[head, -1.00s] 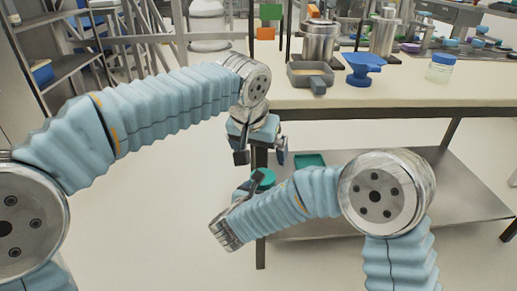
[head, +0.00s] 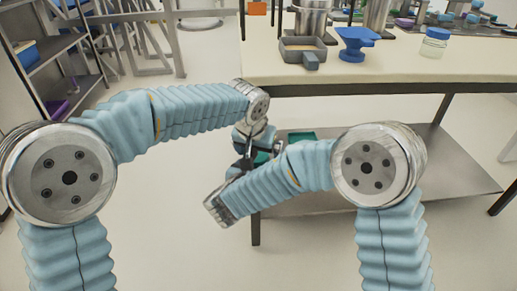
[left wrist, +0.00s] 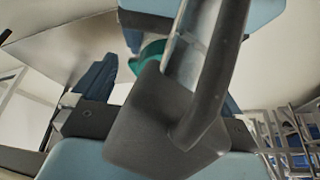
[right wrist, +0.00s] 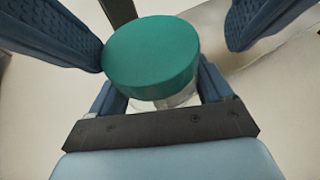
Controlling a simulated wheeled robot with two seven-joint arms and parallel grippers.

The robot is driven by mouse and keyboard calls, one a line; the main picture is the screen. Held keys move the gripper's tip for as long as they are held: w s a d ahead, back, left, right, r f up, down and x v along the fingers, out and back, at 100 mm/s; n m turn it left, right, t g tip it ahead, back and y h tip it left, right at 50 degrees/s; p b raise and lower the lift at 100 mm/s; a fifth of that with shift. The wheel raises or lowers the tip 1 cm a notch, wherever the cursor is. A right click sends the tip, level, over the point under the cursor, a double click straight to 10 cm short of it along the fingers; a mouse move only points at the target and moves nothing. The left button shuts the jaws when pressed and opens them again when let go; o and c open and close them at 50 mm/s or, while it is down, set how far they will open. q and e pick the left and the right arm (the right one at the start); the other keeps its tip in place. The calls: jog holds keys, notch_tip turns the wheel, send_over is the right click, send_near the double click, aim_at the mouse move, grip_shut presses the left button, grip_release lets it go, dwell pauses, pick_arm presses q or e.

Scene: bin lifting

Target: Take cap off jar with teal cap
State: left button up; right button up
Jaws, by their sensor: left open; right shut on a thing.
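The jar with the teal cap (right wrist: 152,58) stands upright in the right wrist view, its clear body mostly hidden under the cap. My right gripper (right wrist: 160,95) is shut on the jar body below the cap. My left gripper (right wrist: 168,42) is open, with one dark blue finger on each side of the cap. Its left finger is close to the cap's edge; I cannot tell if they touch. The right finger is clearly apart. In the head view the left gripper (head: 245,155) is low in front of the table, and my right arm hides most of the jar. The teal cap also shows partly in the left wrist view (left wrist: 150,52).
The table (head: 330,82) holds a grey pan (head: 303,46), a blue funnel-like thing (head: 352,45) and a clear jar with a blue cap (head: 434,43). A teal tray (head: 301,135) lies on the metal lower shelf (head: 400,180). A shelf rack stands at the left.

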pick_arm(q)
jog(key=shift+c, duration=0.5)
jog(key=c, duration=1.1)
jog(key=shift+r, duration=0.15)
jog(key=shift+r, duration=0.8)
jog(key=shift+w+a+r, duration=0.1)
jog(key=shift+a+r, duration=0.05)
jog(key=shift+r, duration=0.05)
jog(key=shift+r, duration=0.1)
